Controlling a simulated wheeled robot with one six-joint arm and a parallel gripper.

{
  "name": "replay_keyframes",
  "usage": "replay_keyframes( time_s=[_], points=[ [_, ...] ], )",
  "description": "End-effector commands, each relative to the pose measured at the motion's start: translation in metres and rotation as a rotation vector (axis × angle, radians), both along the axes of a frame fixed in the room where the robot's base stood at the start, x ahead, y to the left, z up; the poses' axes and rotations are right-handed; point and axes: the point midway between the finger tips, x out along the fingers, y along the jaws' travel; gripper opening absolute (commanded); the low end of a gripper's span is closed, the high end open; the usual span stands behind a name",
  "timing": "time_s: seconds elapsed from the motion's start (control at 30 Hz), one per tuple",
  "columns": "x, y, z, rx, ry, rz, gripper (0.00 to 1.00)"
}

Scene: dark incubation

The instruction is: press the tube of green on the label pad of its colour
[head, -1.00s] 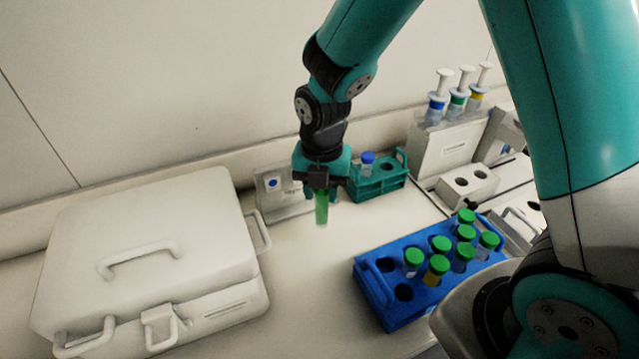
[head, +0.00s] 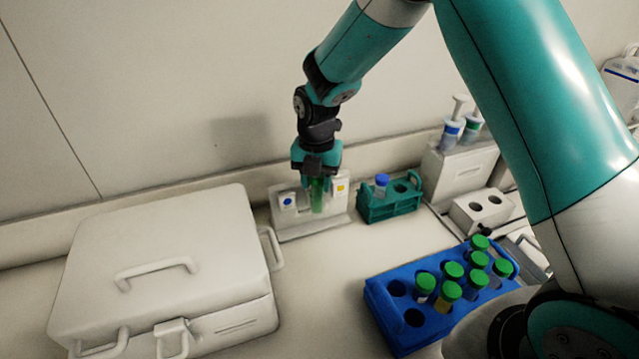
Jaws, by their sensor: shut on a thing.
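My gripper (head: 316,178) is shut on a green tube (head: 318,198), which hangs upright below the jaws. The tube is in front of a pale label stand (head: 305,228) near the wall. The stand shows a pad with a blue mark (head: 288,202) left of the tube and a pad with a yellow mark (head: 341,188) right of it. The middle of the stand is hidden behind the tube and gripper, so no green pad is visible. I cannot tell whether the tube touches the stand.
A teal rack (head: 390,210) with a blue-capped tube (head: 381,184) stands right of the stand. A blue rack (head: 385,318) holds several green-capped tubes at the lower right. A large white case (head: 165,260) fills the left. Clear bench lies between the case and the blue rack.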

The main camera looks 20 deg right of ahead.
Motion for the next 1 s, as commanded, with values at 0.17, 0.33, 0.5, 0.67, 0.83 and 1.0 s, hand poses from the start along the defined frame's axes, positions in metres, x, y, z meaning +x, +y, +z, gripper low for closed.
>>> replay_keyframes(
  time_s=[0.17,0.33,0.5,0.67,0.83,1.0],
  points=[
    [0.0007,-0.0001,-0.0002,0.0,0.0,0.0,0.0],
    [0.0007,-0.0001,-0.0002,0.0,0.0,0.0,0.0],
    [0.0017,0.0,-0.0002,0.0,0.0,0.0,0.0],
    [0.0041,0.0,-0.0002,0.0,0.0,0.0,0.0],
    [0.0069,0.0,-0.0002,0.0,0.0,0.0,0.0],
    [0.0093,0.0,-0.0002,0.0,0.0,0.0,0.0]
  ],
)
